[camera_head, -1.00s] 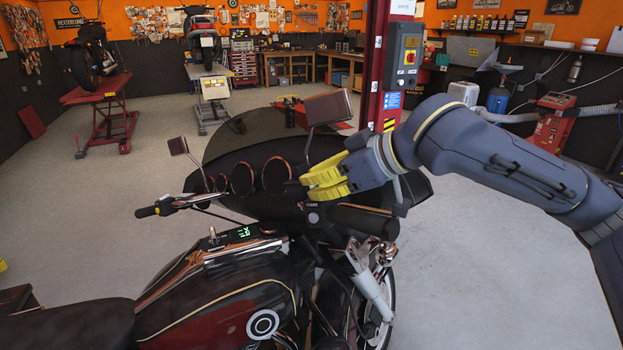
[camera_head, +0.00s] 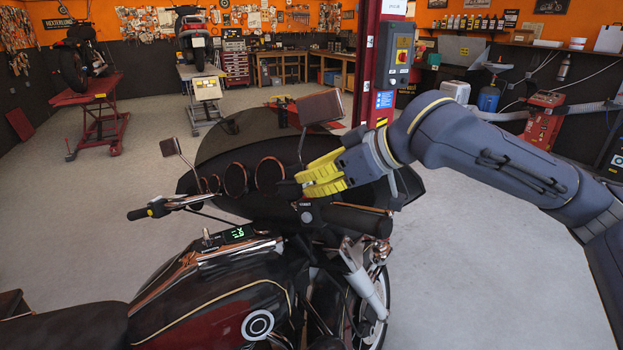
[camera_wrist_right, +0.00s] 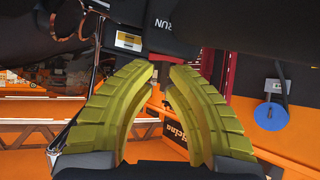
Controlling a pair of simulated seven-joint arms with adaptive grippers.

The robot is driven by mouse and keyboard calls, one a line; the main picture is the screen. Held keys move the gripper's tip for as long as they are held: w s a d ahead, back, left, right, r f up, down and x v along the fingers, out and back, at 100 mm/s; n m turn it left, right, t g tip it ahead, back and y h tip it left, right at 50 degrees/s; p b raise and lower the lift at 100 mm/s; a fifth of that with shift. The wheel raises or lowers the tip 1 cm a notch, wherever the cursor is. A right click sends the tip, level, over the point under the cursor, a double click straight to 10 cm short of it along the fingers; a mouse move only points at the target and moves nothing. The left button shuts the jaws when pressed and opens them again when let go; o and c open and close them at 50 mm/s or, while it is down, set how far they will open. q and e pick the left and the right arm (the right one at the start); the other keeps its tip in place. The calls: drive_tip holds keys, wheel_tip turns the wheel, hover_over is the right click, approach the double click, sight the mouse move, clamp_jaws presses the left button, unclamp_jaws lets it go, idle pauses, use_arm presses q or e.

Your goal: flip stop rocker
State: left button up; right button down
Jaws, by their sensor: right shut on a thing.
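The black right handlebar switch housing shows in the right wrist view (camera_wrist_right: 185,28), with the word RUN on it and a small yellow-and-white marked part (camera_wrist_right: 128,41) to the left. My right gripper (camera_head: 301,180) has yellow fingers and reaches in from the right over the motorcycle's right handlebar. In the right wrist view its fingertips (camera_wrist_right: 164,72) are close together just below the RUN lettering, shut on a small dark part, seemingly the stop rocker. That part is mostly hidden between the tips, so its position cannot be told. My left gripper is not in view.
The motorcycle's windshield (camera_head: 240,140), round gauges (camera_head: 238,180) and right mirror (camera_head: 321,108) stand close to my right gripper. The black right grip (camera_head: 350,219) lies just below it. A red post (camera_head: 374,75) with a control box stands behind.

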drive_tip(key=shift+w+d, duration=0.1)
drive_tip(key=shift+w, duration=0.1)
drive_tip(key=shift+w+r, duration=0.1)
drive_tip(key=shift+r, duration=0.25)
drive_tip(key=r, duration=0.1)
drive_tip(key=a+r, duration=0.1)
drive_tip(key=r, duration=0.1)
drive_tip(key=shift+w+r, duration=0.15)
drive_tip(key=shift+r, duration=0.15)
drive_tip(key=v, duration=0.9)
drive_tip(key=shift+s+d, duration=0.2)
drive_tip(key=shift+s, duration=0.1)
drive_tip(key=shift+w+d+r+m+g+y, duration=0.15)
drive_tip(key=shift+w+m, duration=0.25)
drive_tip(key=shift+m, duration=0.35)
drive_tip(key=shift+w+r+m+g+y, duration=0.15)
drive_tip(key=shift+w+m, duration=0.2)
drive_tip(key=shift+m, duration=0.4)
drive_tip(key=shift+f, duration=0.15)
